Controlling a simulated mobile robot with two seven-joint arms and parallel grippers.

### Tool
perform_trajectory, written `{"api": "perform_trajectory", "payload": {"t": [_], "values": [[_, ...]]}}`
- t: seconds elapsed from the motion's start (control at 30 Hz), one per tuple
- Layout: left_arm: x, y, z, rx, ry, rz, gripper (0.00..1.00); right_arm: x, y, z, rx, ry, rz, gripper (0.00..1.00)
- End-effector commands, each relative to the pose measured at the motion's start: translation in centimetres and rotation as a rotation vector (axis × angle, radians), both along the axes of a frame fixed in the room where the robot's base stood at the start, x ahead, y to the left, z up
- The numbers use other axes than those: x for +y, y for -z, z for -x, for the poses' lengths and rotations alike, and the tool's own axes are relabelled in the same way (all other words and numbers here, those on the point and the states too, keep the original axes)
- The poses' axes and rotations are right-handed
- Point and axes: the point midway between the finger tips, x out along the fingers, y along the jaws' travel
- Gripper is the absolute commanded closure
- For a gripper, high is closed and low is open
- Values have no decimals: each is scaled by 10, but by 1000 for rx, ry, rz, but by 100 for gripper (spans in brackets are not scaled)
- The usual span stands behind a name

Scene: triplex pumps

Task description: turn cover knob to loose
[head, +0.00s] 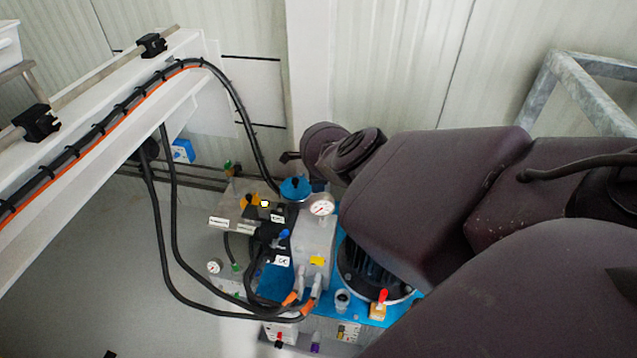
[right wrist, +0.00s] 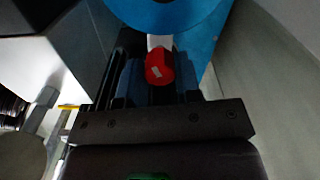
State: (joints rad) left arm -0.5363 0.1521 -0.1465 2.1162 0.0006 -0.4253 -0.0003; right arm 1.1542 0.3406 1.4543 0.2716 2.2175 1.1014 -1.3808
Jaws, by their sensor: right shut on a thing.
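A red knob (right wrist: 157,72) with a small white mark shows in the right wrist view, on a pale stem below a blue round part (right wrist: 165,14). My right gripper (right wrist: 160,78) has its dark fingers on either side of the knob and is shut on it. In the head view my right arm reaches in from the right, and its wrist is behind the pump unit (head: 313,240). The fingertips and this knob cannot be made out there. My left gripper is not in view.
A gauge (head: 321,207), blue cap (head: 295,188), black cables and a red-handled valve (head: 383,296) crowd the pump. A white beam (head: 95,130) with cables crosses the left. A grey metal frame (head: 580,85) stands at the upper right.

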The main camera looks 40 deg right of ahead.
Motion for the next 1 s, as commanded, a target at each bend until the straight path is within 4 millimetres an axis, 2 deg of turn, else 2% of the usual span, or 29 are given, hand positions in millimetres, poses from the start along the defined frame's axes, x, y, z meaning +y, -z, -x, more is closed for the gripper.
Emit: {"api": "perform_trajectory", "payload": {"t": [0.53,0.57,0.7,1.0], "values": [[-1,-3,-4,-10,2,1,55,0,0,0,0,-25,0,92],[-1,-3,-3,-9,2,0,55,0,0,0,0,-25,0,66],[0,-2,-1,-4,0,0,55,0,0,0,0,-24,0,44],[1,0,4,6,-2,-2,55,0,-1,0,0,-24,0,43]]}}
